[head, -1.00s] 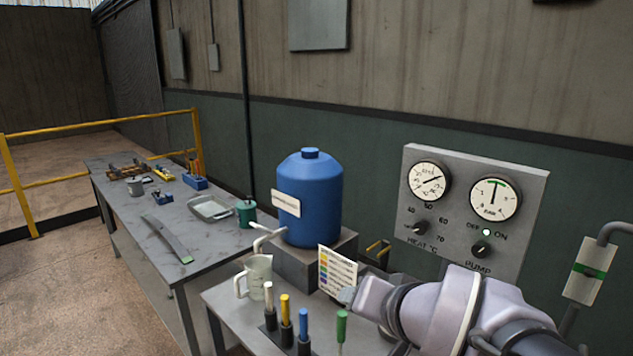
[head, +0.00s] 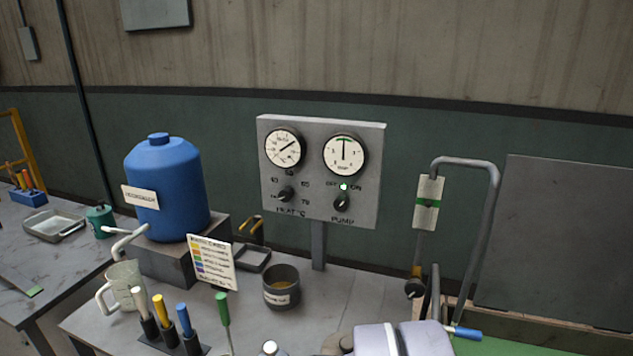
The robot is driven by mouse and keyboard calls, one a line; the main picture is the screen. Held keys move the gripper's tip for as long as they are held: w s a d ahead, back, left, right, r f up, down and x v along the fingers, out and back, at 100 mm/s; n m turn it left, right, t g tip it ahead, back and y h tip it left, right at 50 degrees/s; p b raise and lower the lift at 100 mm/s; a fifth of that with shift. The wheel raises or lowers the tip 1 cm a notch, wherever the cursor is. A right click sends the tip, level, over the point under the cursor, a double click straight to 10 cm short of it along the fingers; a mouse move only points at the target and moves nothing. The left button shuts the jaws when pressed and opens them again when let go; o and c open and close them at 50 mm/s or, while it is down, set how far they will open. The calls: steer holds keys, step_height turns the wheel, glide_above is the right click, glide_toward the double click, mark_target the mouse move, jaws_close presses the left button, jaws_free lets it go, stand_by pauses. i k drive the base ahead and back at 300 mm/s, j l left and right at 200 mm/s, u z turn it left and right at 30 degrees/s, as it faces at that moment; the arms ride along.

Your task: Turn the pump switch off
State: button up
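The pump switch (head: 341,203) is a dark rotary knob at the lower right of a grey control panel (head: 370,200). OFF is printed to its upper left and ON to its upper right. Its pointer seems to lean toward ON, though it is small. A green lamp (head: 343,187) glows just above it. The pump gauge (head: 345,155) above has its needle near straight up, at a green band.
A heat knob (head: 287,194) sits left of the pump switch. Below the panel are a dark cup (head: 282,288), a colour chart (head: 212,262) and several coloured-handled tools. A blue tank (head: 165,190) stands left. A bent pipe (head: 490,210) rises right. The space before the panel is clear.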

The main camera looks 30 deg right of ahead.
mark_target(342, 203)
steer(key=i+j+z, duration=0.1)
steer(key=z, duration=0.3)
steer(key=j+z, duration=0.2)
steer(key=z, duration=0.15)
steer(key=i+j+z, duration=0.1)
steer(key=z, duration=0.3)
steer(key=j+z, duration=0.35)
steer(key=l, duration=0.1)
